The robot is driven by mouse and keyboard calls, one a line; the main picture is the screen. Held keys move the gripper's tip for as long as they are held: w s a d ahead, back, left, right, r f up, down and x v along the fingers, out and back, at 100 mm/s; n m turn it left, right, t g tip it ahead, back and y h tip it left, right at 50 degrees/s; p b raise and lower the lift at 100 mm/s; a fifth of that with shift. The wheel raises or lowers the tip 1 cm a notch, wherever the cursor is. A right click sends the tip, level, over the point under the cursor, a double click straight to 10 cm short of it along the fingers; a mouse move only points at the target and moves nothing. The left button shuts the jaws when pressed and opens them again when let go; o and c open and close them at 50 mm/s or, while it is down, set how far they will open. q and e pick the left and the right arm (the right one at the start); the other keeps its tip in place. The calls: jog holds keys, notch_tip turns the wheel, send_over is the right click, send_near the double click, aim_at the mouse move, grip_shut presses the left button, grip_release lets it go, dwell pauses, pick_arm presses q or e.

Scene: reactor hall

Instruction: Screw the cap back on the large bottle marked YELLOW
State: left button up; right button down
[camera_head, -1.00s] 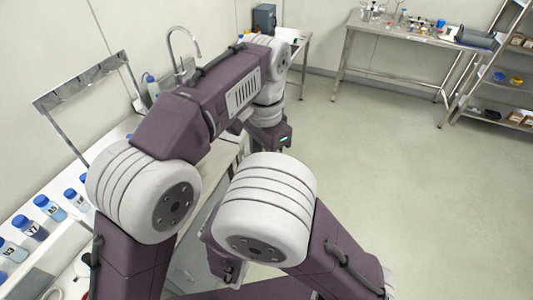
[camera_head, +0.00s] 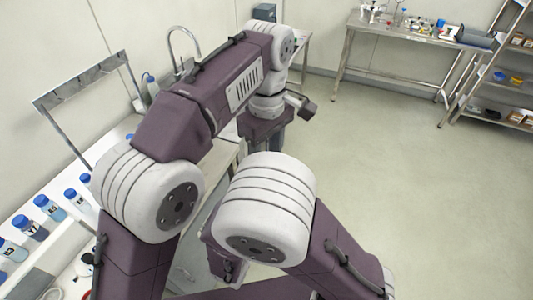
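I cannot make out a large bottle marked YELLOW or a loose cap in this view. Several blue-capped bottles (camera_head: 48,209) with short labels stand in a row on the left bench; their labels are too small to read surely. My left arm reaches forward across the middle, and its purple and grey wrist end (camera_head: 265,124) hangs down beside the bench near the sink. Its fingers are not clearly visible, so I cannot tell what it holds. My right arm is folded in the lower middle, and its gripper is not visible.
A curved tap (camera_head: 186,44) and a blue-topped bottle (camera_head: 151,84) stand at the back of the left bench. A steel table (camera_head: 405,34) with glassware and small bottles stands at the far wall, beside a shelf rack (camera_head: 500,88). The floor (camera_head: 400,190) at right is clear.

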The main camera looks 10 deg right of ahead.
pick_arm(q)
jog(key=shift+f, duration=4)
grip_shut()
jog(key=m, duration=1.8)
jog(key=shift+o, duration=0.3)
grip_release()
